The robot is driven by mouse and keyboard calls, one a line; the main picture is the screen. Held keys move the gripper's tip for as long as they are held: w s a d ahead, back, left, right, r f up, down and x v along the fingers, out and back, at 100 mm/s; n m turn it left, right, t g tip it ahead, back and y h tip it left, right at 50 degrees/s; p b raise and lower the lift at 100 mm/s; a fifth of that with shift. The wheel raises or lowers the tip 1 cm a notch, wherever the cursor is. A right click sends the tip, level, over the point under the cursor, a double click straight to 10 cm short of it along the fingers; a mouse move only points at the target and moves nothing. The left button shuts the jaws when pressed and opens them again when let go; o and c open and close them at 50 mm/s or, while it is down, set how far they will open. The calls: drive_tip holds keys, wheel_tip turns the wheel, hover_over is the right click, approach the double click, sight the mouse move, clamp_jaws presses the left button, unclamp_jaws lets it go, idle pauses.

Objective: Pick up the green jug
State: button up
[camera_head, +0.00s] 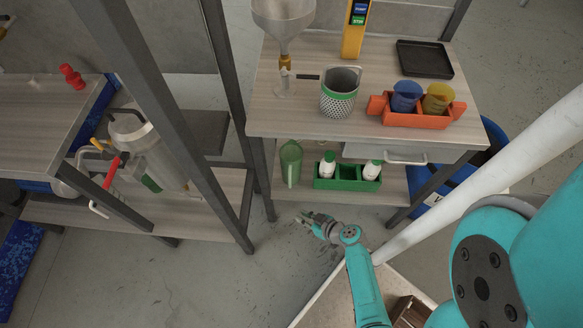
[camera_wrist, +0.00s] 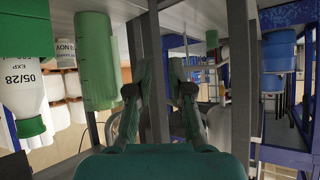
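The green jug (camera_head: 291,165) stands upright on the lower shelf of the middle workbench, left of the green crate. In the wrist view the jug (camera_wrist: 97,62) is a pale green, see-through cylinder with measuring marks, at the upper left. My gripper (camera_head: 304,216) is in front of the lower shelf, just below the jug in the head picture. In the wrist view its two fingers (camera_wrist: 159,92) are apart with nothing held between them. The jug is left of the fingers, not between them.
A green crate (camera_head: 325,184) with white bottles (camera_head: 327,164) stands right of the jug; a bottle (camera_wrist: 25,75) is also close in the wrist view. The bench top (camera_head: 300,117) overhangs the shelf. A dark post (camera_head: 262,180) stands left of the jug.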

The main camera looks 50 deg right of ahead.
sight(290, 179)
drive_tip(key=w+d+r+n+t, duration=0.1)
drive_tip(key=w+d, duration=0.1)
drive_tip(key=d, duration=0.3)
drive_tip(key=w+d+r+t, duration=0.1)
drive_tip(key=w+d, duration=0.2)
drive_tip(key=d, duration=0.1)
drive_tip(key=x, duration=0.7)
drive_tip(key=r+x, duration=0.1)
drive_tip(key=x, duration=0.2)
drive_tip(key=shift+w+f, duration=0.15)
drive_tip(key=shift+w, duration=0.2)
clamp_jaws()
drive_tip(key=shift+t, duration=0.3)
